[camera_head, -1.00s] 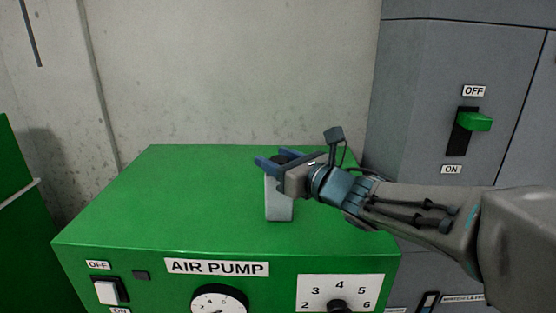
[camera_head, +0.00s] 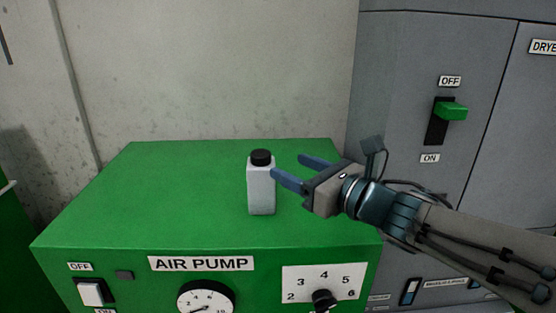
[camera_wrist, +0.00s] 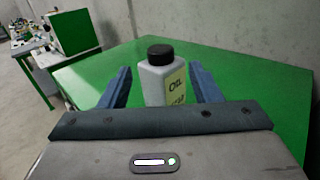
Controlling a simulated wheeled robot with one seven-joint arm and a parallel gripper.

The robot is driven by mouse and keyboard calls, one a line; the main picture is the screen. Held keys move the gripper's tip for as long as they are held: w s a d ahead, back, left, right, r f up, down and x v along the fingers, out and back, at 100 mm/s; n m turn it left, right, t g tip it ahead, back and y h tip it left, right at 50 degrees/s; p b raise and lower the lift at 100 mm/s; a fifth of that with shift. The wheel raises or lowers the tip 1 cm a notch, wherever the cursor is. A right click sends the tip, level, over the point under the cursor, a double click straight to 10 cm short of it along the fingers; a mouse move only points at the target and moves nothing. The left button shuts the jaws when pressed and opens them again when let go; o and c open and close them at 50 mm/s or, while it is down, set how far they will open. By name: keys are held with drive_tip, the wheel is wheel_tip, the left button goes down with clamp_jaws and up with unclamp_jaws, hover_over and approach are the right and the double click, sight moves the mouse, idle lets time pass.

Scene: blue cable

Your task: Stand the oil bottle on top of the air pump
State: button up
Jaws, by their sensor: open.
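The oil bottle (camera_head: 261,190) is pale grey with a black cap and stands upright on the green top of the air pump (camera_head: 150,195). In the wrist view the bottle (camera_wrist: 159,84) shows a yellow label reading OIL, beyond and between my fingers. My gripper (camera_head: 293,170) is open and empty, to the right of the bottle in the head view. Its blue fingers point towards the bottle, and nothing is between them at the tips. The bottle's lower part is hidden behind my gripper's body in the wrist view.
A grey cabinet with a green lever (camera_head: 451,111) stands to the right of the pump. A concrete wall (camera_head: 220,70) is behind it. The pump's front has a white switch (camera_head: 92,293), a gauge and a knob. The pump top left of the bottle is clear.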

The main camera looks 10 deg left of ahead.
drive_tip(key=shift+v, duration=0.95)
drive_tip(key=w+d+f+m+t+h, duration=0.1)
drive_tip(key=d+m+h, duration=0.1)
drive_tip(key=d+m, duration=0.1)
drive_tip(key=w+d+f+m+t+h, duration=0.1)
drive_tip(key=w+d+m+h, duration=0.1)
drive_tip(key=m, duration=0.4)
drive_tip(key=w+d+f+m+t+h, duration=0.2)
drive_tip(key=d+m+h, duration=0.1)
drive_tip(key=m, duration=0.2)
drive_tip(key=shift+w+d+f+h, duration=0.1)
drive_tip(key=shift+w+d+h, duration=0.2)
drive_tip(key=shift+d, duration=0.1)
drive_tip(key=s+d+f+m+g+h, duration=0.35)
drive_tip(key=d+f+m, duration=0.25)
drive_tip(key=m, duration=0.5)
drive_tip(key=s+d+f+m+g+h, duration=0.25)
drive_tip(key=d+f+m+h, duration=0.35)
drive_tip(key=m, duration=0.5)
drive_tip(key=s+f+m+g+y, duration=0.2)
drive_tip(key=s+f+m+g, duration=0.4)
drive_tip(key=s+m, duration=0.5)
drive_tip(key=shift+s+a+f+m, duration=0.2)
drive_tip(key=shift+s+a+m, duration=0.15)
drive_tip(key=shift+s, duration=0.3)
drive_tip(key=shift+r, duration=0.1)
wheel_tip(320, 180, up, 19)
drive_tip(key=t+p, duration=0.1)
drive_tip(key=p, duration=1.6)
drive_tip(key=shift+f, duration=0.2)
